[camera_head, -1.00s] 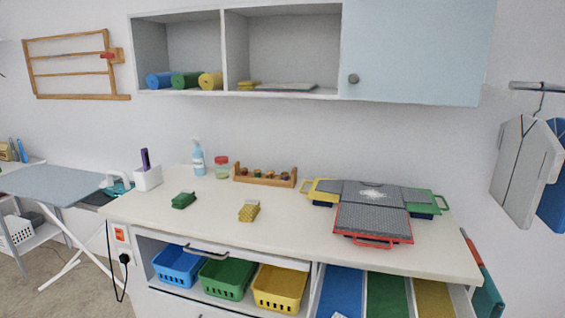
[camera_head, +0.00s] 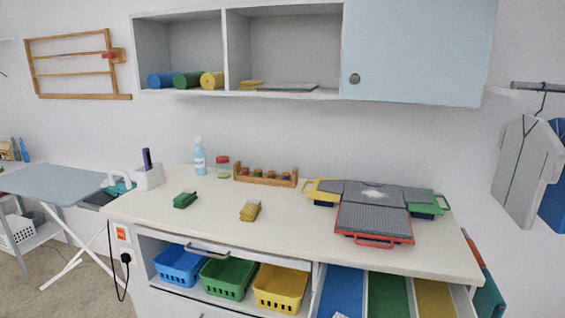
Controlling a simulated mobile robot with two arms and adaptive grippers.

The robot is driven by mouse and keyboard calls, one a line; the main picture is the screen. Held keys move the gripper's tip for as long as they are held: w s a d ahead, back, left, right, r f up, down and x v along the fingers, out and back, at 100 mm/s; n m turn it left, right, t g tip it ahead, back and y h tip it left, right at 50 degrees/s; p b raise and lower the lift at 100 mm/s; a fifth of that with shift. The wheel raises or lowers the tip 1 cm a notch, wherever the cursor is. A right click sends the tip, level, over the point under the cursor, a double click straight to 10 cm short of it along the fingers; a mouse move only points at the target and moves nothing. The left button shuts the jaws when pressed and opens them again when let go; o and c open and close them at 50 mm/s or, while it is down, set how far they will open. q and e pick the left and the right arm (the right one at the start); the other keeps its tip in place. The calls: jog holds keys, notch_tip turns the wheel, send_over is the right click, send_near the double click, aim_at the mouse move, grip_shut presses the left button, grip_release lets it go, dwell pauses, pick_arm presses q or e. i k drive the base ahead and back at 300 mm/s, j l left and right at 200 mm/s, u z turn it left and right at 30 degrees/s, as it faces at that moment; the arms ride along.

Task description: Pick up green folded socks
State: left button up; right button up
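A small dark green folded bundle, the green folded socks (camera_head: 185,199), lies on the left part of the white countertop (camera_head: 290,225) in the head view. A similar yellow folded bundle (camera_head: 250,210) lies to its right, apart from it. Neither of my grippers shows in the head view, and nothing covers the green socks.
Blue (camera_head: 180,265), green (camera_head: 228,279) and yellow (camera_head: 281,289) baskets sit in the open compartment below the counter. A folding board (camera_head: 372,212) covers the counter's right part. A spray bottle (camera_head: 199,157), jar (camera_head: 222,168) and wooden rack (camera_head: 265,177) stand at the back. The front middle is clear.

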aim_at(185, 199)
jog(key=i+j+u, duration=0.1)
jog(key=i+j, duration=0.75)
jog(key=i, duration=0.15)
